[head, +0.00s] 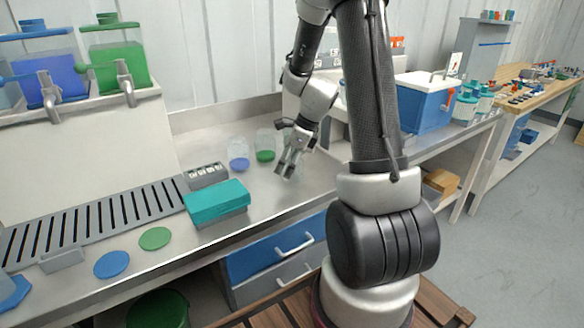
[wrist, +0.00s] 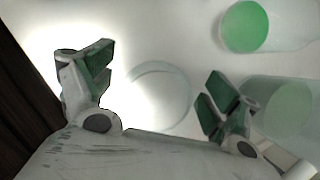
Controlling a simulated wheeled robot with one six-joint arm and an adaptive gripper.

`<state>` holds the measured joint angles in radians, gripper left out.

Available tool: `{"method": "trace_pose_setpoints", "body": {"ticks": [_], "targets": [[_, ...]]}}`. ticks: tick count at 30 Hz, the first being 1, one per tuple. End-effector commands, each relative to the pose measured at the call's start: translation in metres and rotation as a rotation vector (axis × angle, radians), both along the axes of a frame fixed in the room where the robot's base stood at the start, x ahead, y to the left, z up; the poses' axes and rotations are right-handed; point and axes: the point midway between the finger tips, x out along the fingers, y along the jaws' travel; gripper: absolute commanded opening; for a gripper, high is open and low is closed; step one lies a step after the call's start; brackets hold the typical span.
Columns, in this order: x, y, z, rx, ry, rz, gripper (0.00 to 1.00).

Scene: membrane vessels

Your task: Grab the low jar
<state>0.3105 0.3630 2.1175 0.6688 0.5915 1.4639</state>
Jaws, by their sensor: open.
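A low, clear round jar (wrist: 160,97) shows as a faint glassy ring between my fingers in the wrist view, touching neither finger. I cannot pick it out in the head view. My gripper (head: 287,168) points down over the steel counter, and in the wrist view it (wrist: 160,72) is open with its green-padded fingers wide apart and nothing held. A clear jar with a blue bottom (head: 239,160) and a clear jar with a green bottom (head: 265,150) stand left of my gripper in the head view.
Two clear vessels, one bright green inside (wrist: 245,27) and one pale green (wrist: 287,108), are close to my right finger in the wrist view. A teal box (head: 216,196) and a small grey rack (head: 206,174) are farther left. A blue cooler (head: 424,105) stands right.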

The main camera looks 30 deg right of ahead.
Motion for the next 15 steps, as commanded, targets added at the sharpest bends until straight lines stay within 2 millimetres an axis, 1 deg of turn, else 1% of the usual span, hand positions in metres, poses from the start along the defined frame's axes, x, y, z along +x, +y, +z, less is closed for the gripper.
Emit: {"method": "trace_pose_setpoints", "body": {"ticks": [1,5,6,8,9,15], "targets": [[0.0,-0.0001,0.0001,0.0,0.0,0.0,0.89],[-0.0001,-0.0002,0.0002,0.0,0.0,0.0,0.65],[-0.0001,-0.0002,0.0002,0.0,0.0,0.0,0.58],[-0.0001,-0.0002,0.0002,0.0,0.0,0.0,0.47],[-0.0001,-0.0002,0.0002,0.0,0.0,0.0,0.4],[-0.0002,-0.0001,0.0002,0.001,0.001,0.0,0.39]]}}
